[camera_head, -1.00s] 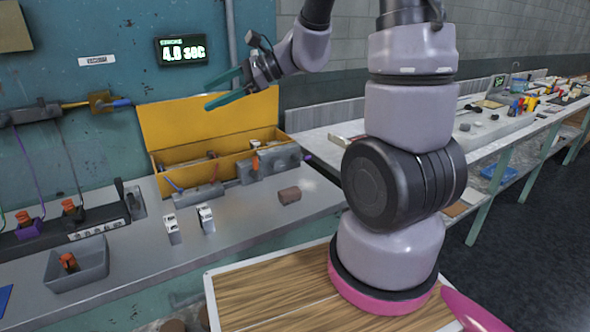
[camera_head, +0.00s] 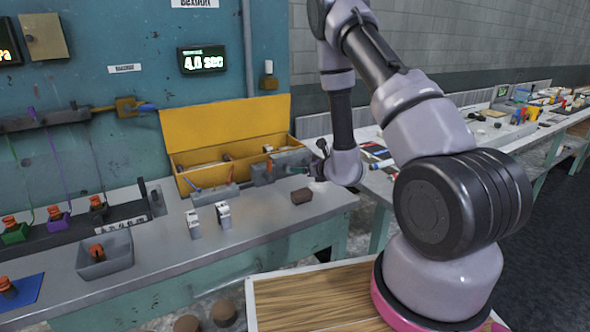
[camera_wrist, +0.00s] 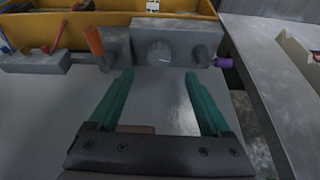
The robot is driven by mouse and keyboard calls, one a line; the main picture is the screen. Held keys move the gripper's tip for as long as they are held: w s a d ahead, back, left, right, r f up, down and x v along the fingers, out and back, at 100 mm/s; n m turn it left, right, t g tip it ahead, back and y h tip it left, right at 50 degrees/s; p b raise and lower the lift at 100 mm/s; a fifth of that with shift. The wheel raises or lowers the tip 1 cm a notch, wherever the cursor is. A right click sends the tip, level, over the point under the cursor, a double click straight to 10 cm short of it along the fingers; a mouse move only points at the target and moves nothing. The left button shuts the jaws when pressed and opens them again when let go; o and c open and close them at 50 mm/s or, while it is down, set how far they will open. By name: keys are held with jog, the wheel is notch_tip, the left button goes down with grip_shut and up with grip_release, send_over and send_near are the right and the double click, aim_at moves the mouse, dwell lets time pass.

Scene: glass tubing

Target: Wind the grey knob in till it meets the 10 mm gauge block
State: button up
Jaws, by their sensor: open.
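The grey knob (camera_wrist: 158,51) is a round dial with a pale mark, on the front of a grey block-shaped housing (camera_wrist: 128,47) at the back of the bench. My gripper (camera_wrist: 159,73) is open and empty, its two teal fingers pointing at the knob from the near side, one toward each side of it. The fingers look apart from the knob. In the head view my gripper (camera_head: 300,170) is low over the bench beside the housing (camera_head: 290,160), partly hidden by my wrist. I cannot make out which piece is the 10 mm gauge block.
An orange handle (camera_wrist: 94,41) stands left of the knob, and a purple-tipped part (camera_wrist: 222,62) sticks out at right. A yellow open box (camera_head: 225,125) stands behind. A brown block (camera_head: 301,196) lies in front, partly under my gripper in the wrist view. Two white devices (camera_head: 223,215) stand farther left.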

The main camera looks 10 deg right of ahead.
send_over(292, 182)
notch_tip(292, 182, down, 3)
jog(key=shift+s+f, duration=0.1)
jog(key=shift+f, duration=0.05)
grip_shut()
